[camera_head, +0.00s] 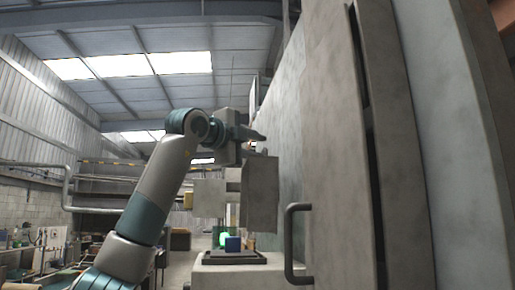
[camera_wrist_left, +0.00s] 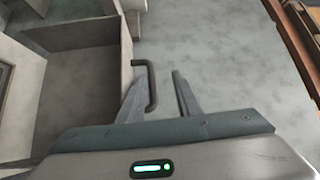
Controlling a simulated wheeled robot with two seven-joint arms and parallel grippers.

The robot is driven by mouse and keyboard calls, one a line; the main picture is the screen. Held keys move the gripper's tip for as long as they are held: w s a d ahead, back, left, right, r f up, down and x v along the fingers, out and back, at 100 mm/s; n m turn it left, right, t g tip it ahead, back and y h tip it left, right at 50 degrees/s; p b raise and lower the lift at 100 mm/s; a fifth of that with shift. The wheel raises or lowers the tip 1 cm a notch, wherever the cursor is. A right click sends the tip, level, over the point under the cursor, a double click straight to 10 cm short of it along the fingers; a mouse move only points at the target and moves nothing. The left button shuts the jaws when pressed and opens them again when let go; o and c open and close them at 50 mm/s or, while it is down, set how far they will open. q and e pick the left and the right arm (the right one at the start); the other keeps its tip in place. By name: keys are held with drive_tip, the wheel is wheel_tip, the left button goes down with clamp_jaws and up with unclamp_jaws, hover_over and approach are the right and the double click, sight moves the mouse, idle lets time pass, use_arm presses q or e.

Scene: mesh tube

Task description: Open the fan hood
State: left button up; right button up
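A tall grey panel, seemingly part of the hood (camera_head: 335,150), fills the right of the head view. A dark bar handle (camera_head: 293,245) stands on its lower left edge. My left gripper (camera_head: 262,137) reaches right towards the pale panel surface behind, well above that handle. In the left wrist view my left gripper (camera_wrist_left: 160,90) is open with its two fingers apart. A dark bent handle (camera_wrist_left: 153,85) on a grey surface shows between the fingers, nearer the left one. I cannot tell whether it is the same handle or whether a finger touches it. My right gripper is not in view.
A grey box (camera_head: 261,195) hangs below my left gripper, beside the panel. Pipes and a cluttered worktop line the far left. A boxy recess (camera_wrist_left: 75,90) shows in the wrist view.

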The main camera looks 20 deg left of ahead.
use_arm(q)
drive_tip(key=shift+s, duration=0.1)
drive_tip(key=shift+s, duration=0.15)
drive_tip(key=shift+s+a+f+b, duration=0.1)
drive_tip(key=shift+s+a+b, duration=0.05)
drive_tip(key=shift+s+b, duration=0.45)
drive_tip(key=b+v, duration=0.7)
drive_tip(key=v, duration=0.8)
drive_tip(key=shift+s+b, duration=0.3)
drive_tip(key=shift+s, duration=0.05)
drive_tip(key=shift+w+a, duration=0.1)
drive_tip(key=shift+a, duration=0.15)
drive_tip(key=shift+d, duration=0.1)
